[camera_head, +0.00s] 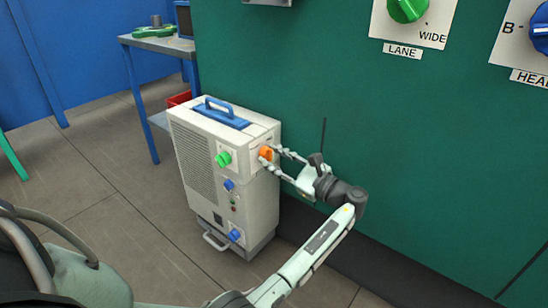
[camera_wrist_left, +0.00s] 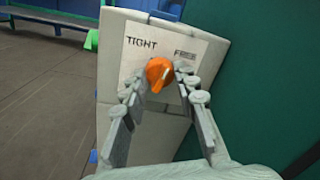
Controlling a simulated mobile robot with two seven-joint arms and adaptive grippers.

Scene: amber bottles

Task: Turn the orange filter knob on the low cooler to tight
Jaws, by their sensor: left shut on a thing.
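The low cooler (camera_head: 255,195) is a pale upright box with a blue handle on top. Its orange filter knob (camera_head: 266,153) sits on the narrow side facing my arm. My left gripper (camera_head: 274,152) reaches it from the right, with its fingers shut on the knob. In the left wrist view the orange knob (camera_wrist_left: 159,72) sits between the fingertips of my left gripper (camera_wrist_left: 157,76), on a white label plate (camera_wrist_left: 190,52). The plate reads TIGHT at upper left and FREE at upper right. My right gripper is not in view.
The cooler's front carries a green knob (camera_head: 223,158) and blue knobs. A green wall (camera_head: 400,150) stands close behind the cooler and my left arm. A blue-legged table (camera_head: 158,42) and red bin (camera_head: 178,99) are at the back left.

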